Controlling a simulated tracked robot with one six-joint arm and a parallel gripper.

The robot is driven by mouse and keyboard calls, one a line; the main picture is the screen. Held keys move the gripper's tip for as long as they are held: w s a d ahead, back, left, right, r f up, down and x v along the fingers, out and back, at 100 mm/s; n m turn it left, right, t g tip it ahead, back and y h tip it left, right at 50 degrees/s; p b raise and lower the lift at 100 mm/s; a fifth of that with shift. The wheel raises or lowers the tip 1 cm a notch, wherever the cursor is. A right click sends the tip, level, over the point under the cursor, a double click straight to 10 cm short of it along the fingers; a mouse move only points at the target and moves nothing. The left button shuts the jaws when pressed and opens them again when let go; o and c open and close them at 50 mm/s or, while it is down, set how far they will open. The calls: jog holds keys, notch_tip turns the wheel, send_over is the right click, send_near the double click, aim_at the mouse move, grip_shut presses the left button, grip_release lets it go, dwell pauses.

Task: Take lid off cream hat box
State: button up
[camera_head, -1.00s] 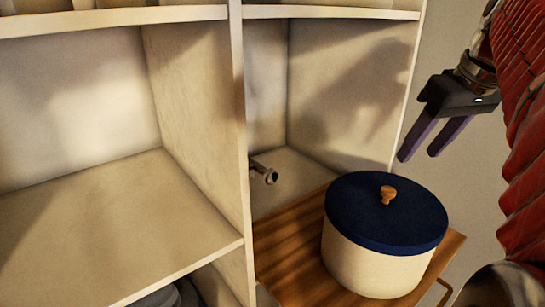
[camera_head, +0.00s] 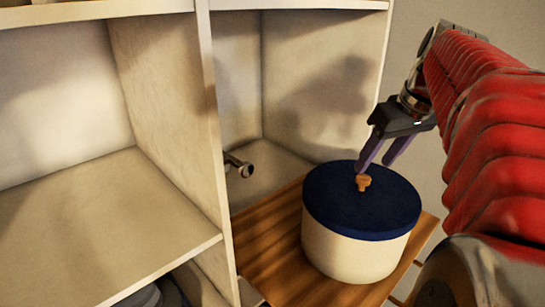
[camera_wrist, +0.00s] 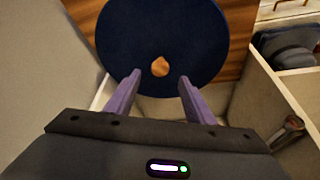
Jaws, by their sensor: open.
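The cream hat box (camera_head: 350,254) stands upright on a slatted wooden tray. Its dark blue lid (camera_head: 335,205) sits on top, with a small wooden knob (camera_head: 363,182) in the middle. My gripper (camera_head: 377,165) is open and empty, with its purple fingers pointing down over the back of the lid, close to the knob. In the wrist view the lid (camera_wrist: 165,30) fills the top middle, and the knob (camera_wrist: 160,67) shows beyond the fingertips, in line with the gap between them. The fingers look apart from the knob.
The wooden tray (camera_head: 268,243) juts from a cream shelf unit (camera_head: 170,110) with upright dividers. A small metal cylinder (camera_head: 238,166) lies in the compartment behind the tray. A dark hat (camera_wrist: 285,48) shows in a lower compartment in the wrist view. The left compartment (camera_head: 90,230) is empty.

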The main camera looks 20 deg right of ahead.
aim_at(363, 177)
jog(key=shift+w+f, duration=0.1)
jog(key=shift+f, duration=0.2)
jog(key=shift+x, duration=2.6)
jog(key=shift+w, duration=0.1)
jog(key=shift+c, duration=0.3)
jog(key=shift+r, duration=0.1)
grip_shut()
